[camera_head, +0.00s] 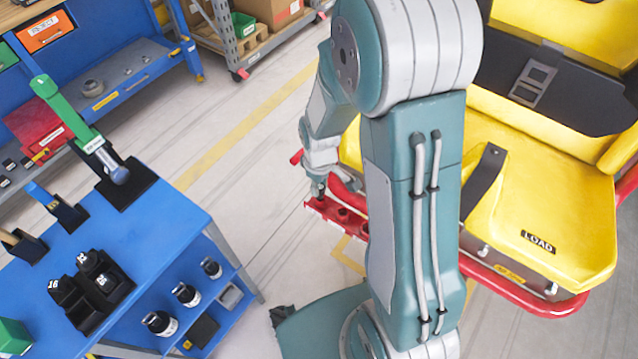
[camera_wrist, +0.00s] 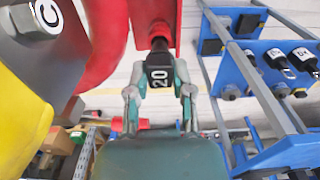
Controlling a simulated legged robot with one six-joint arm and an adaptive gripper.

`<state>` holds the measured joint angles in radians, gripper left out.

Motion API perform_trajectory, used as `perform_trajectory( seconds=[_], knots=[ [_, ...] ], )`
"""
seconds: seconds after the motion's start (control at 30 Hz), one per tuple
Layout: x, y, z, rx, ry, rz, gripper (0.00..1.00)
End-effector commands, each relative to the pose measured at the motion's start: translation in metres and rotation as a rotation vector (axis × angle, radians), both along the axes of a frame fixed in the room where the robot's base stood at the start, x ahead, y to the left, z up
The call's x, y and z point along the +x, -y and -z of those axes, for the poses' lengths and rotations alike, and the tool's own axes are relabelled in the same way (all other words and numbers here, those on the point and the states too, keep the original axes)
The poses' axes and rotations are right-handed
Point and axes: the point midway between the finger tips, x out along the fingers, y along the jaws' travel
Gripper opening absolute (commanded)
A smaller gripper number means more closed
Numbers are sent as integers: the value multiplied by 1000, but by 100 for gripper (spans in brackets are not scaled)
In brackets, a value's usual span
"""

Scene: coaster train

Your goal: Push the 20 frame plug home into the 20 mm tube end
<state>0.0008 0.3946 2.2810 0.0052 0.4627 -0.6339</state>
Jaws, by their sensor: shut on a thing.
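My gripper (camera_wrist: 160,92) is shut on the black 20 frame plug (camera_wrist: 160,76), one finger on each side, with the white "20" facing the wrist camera. The plug's narrower dark end meets the red frame piece (camera_wrist: 150,14) at the top of the wrist view. How far it sits in the tube end cannot be told. In the head view my gripper (camera_head: 318,186) is at the red bar (camera_head: 338,214) with several dark round openings, beside the yellow seat.
A blue cart (camera_head: 190,226) at left carries a black block (camera_head: 90,290) with plugs marked 16 and 25, and a green-handled mallet (camera_head: 75,122) in a stand. The yellow seat (camera_head: 540,190) with its red frame is at right. Open floor lies between cart and seat.

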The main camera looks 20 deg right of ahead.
Motion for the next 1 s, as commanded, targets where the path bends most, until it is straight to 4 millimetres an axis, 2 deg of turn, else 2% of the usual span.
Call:
perform_trajectory(
  seconds=[1.0],
  knots=[
    [0, 0, 18, 0, -1, 0, 0]
  ],
)
